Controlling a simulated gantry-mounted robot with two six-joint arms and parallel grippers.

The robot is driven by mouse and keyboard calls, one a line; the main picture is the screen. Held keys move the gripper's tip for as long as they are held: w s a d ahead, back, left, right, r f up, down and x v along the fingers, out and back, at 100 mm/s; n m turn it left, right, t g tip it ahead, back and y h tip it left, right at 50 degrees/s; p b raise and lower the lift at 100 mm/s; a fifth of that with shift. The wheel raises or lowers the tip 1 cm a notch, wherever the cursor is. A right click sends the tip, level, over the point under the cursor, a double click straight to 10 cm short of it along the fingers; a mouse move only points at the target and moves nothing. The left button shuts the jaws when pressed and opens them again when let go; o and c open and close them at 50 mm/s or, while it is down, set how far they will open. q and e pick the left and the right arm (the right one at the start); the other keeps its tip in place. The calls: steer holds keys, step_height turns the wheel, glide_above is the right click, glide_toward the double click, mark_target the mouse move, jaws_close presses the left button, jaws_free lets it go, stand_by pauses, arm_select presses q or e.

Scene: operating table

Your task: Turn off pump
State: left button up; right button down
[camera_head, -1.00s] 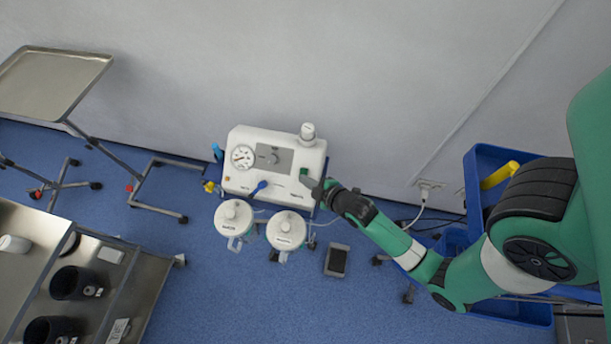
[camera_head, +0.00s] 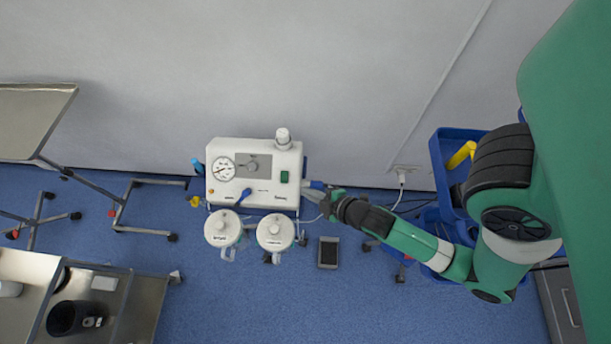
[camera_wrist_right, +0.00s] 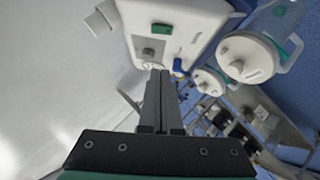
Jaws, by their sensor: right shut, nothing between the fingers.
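The pump (camera_head: 255,174) is a white box against the wall, with a round gauge (camera_head: 223,168), a grey knob panel and a green switch (camera_head: 284,177) at its right front. The switch also shows in the right wrist view (camera_wrist_right: 162,29), beyond the fingertips and slightly left of them. My right gripper (camera_head: 308,187) is shut and empty, just right of the pump's right side; in the wrist view its closed fingers (camera_wrist_right: 158,75) point toward the pump. Whether it touches the pump I cannot tell. My left gripper is not in view.
Two white-lidded canisters (camera_head: 222,228) (camera_head: 275,232) stand in front of the pump. A grey device (camera_head: 328,252) lies on the blue floor. A blue bin (camera_head: 440,160) stands right, a metal cart (camera_head: 140,310) lower left, a tray stand (camera_head: 35,115) upper left. The wall is close behind.

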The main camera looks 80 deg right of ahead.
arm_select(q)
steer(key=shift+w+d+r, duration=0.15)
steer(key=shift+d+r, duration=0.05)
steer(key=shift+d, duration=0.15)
arm_select(e)
steer(key=shift+d+r, duration=0.3)
steer(key=shift+r, duration=0.1)
steer(key=b, duration=0.4)
glide_toward(281, 174)
steer(key=w, duration=0.4)
steer(key=shift+w+f, duration=0.15)
steer(key=shift+f, duration=0.2)
steer(key=shift+d+f+b, duration=0.3)
steer(key=shift+d+f, duration=0.9)
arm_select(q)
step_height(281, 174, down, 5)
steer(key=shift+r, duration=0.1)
